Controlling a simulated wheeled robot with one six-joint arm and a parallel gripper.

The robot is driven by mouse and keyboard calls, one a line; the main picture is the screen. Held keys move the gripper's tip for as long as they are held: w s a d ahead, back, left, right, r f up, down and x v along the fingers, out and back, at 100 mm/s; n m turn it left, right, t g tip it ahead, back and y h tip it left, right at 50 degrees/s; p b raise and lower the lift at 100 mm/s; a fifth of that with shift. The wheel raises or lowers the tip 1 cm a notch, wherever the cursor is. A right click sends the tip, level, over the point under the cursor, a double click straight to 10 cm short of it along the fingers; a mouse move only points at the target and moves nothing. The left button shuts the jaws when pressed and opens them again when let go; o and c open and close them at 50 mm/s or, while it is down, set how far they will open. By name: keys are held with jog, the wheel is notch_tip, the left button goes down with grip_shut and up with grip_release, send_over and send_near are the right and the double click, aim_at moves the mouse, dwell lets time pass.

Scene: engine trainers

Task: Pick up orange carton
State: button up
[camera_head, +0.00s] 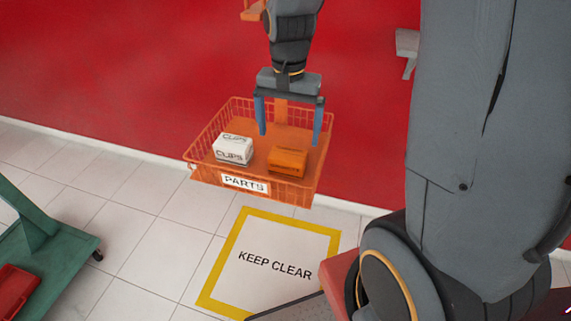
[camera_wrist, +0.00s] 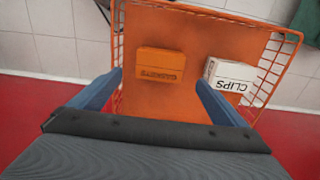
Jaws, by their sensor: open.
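The orange carton (camera_head: 287,160) lies in the right half of an orange wire basket (camera_head: 246,197) with a PARTS label. In the wrist view the carton (camera_wrist: 160,64) lies beyond my fingertips, roughly midway between them, with dark lettering on its near face. My gripper (camera_head: 290,138) is open and empty, its two blue fingers pointing down over the back of the basket, and it also shows in the wrist view (camera_wrist: 158,79). The fingers are apart from the carton.
A white CLIPS box (camera_head: 233,148) sits left of the carton in the basket, with a gap between them. The basket is against a red wall (camera_head: 100,70). A KEEP CLEAR floor mark (camera_head: 275,264) lies below. A green cart (camera_head: 50,255) stands at left.

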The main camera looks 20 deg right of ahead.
aim_at(288, 153)
jog(key=f+b, duration=0.1)
jog(key=w+f, duration=0.1)
jog(key=shift+f+b, duration=0.35)
jog(key=shift+b, duration=0.05)
notch_tip(288, 153, down, 2)
jog(key=shift+s+f, duration=0.1)
jog(key=shift+s, duration=0.05)
jog(key=f, duration=0.2)
jog(key=s+f+p, duration=0.1)
jog(key=f, duration=0.1)
jog(key=shift+f, duration=0.25)
jog(key=shift+a+f+p, duration=0.1)
jog(key=shift+f+p, duration=0.2)
jog(key=shift+f, duration=0.15)
jog(key=c, duration=1.4)
jog(key=shift+o, duration=0.2)
jog(key=shift+r, duration=0.1)
